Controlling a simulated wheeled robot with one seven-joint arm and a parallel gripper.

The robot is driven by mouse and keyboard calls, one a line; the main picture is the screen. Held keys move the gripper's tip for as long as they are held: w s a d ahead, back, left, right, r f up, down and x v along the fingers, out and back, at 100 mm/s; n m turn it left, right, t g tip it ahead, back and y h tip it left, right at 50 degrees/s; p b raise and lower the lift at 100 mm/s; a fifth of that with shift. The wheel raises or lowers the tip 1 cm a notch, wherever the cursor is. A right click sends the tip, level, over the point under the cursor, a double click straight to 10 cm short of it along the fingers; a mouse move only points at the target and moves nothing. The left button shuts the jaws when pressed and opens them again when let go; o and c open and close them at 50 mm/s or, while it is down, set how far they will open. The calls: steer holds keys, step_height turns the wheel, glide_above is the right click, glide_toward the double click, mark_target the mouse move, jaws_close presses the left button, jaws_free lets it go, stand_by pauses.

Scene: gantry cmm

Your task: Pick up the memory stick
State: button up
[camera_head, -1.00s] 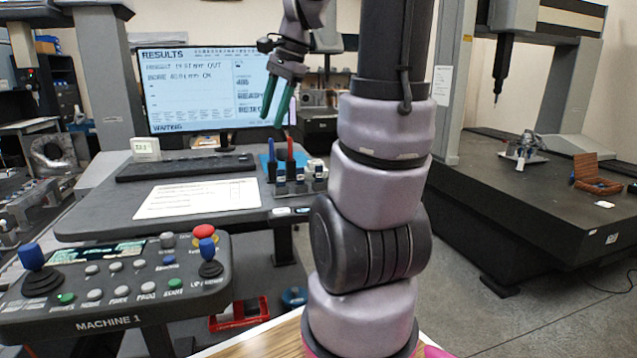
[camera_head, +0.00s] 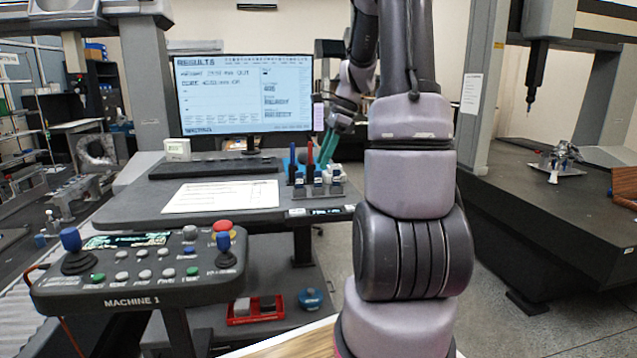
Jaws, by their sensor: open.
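My gripper (camera_head: 333,152) has green fingers and is in the upper middle, just right of the monitor. It is open, with nothing visible between the fingers. It hangs near the pen holder at the right end of the desk, and my arm covers part of the view to its right. I cannot pick out the memory stick with certainty. Small flat pale and dark items (camera_head: 300,211) lie at the desk's front right edge, too small to identify.
The desk (camera_head: 130,208) bears a monitor (camera_head: 245,95), keyboard (camera_head: 215,166), paper sheet (camera_head: 222,195) and pen holder (camera_head: 318,187). A control panel (camera_head: 140,275) with joysticks stands in front left. A dark measuring table (camera_head: 530,225) is at right. Below are a red tray (camera_head: 255,318) and blue roll (camera_head: 311,299).

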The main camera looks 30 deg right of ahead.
steer(key=x, duration=0.4)
steer(key=shift+a+f, duration=0.15)
steer(key=shift+f, duration=0.1)
jaws_close()
steer(key=shift+w, duration=0.1)
step_height(320, 180, up, 10)
stand_by(0.3)
steer(key=shift+r, duration=1.75)
